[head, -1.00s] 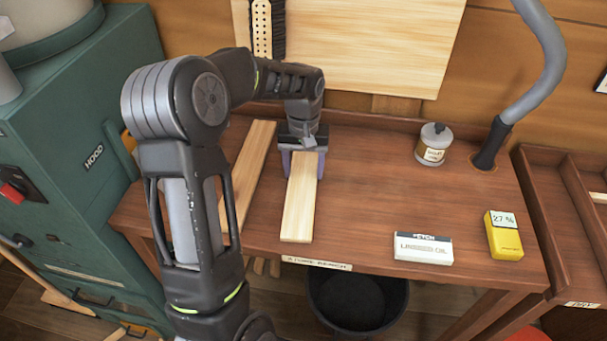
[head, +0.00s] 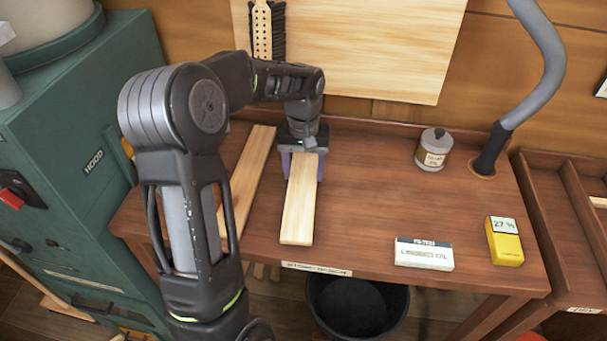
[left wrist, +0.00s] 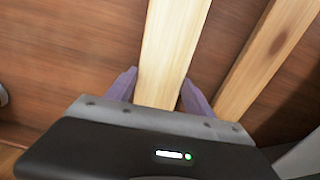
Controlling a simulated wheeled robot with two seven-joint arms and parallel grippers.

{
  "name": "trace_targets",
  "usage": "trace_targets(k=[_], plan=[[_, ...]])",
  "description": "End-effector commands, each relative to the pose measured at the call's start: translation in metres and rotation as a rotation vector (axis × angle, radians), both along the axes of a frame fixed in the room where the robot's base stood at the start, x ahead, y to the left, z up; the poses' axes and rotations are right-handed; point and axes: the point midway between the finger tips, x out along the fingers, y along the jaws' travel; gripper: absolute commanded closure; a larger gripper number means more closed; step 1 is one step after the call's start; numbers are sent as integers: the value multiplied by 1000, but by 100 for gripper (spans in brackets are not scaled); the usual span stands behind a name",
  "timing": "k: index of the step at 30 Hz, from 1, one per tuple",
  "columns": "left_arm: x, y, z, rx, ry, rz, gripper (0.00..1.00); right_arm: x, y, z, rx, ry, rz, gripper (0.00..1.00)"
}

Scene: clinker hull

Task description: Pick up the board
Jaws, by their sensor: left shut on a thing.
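A pale wooden board (head: 299,212) points toward the front edge of the brown bench. My left gripper (head: 301,170) is shut on its far end, with one purple finger on each side. In the left wrist view the board (left wrist: 172,45) runs between the two fingers of the left gripper (left wrist: 158,90). I cannot tell clearly whether the board is clear of the bench top. A second pale board (head: 246,180) lies to the left, partly hidden by my arm; it also shows in the left wrist view (left wrist: 265,55). My right gripper is not in view.
A jar (head: 434,150), a white linseed oil box (head: 424,254) and a yellow meter (head: 504,241) stand on the right of the bench (head: 380,200). A grey hose (head: 540,70) rises behind them. A green machine (head: 70,150) is at the left. A black bucket (head: 357,305) is below.

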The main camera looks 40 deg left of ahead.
Motion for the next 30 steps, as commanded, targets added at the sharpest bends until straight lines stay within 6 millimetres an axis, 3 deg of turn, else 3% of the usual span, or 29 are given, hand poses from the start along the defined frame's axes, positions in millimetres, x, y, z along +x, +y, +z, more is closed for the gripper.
trace_targets(k=[13,18,30], plan=[[1,0,79,1,-4,1,89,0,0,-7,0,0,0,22],[0,0,88,0,-1,1,89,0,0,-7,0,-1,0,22],[0,0,88,0,-2,1,89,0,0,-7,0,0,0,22]])
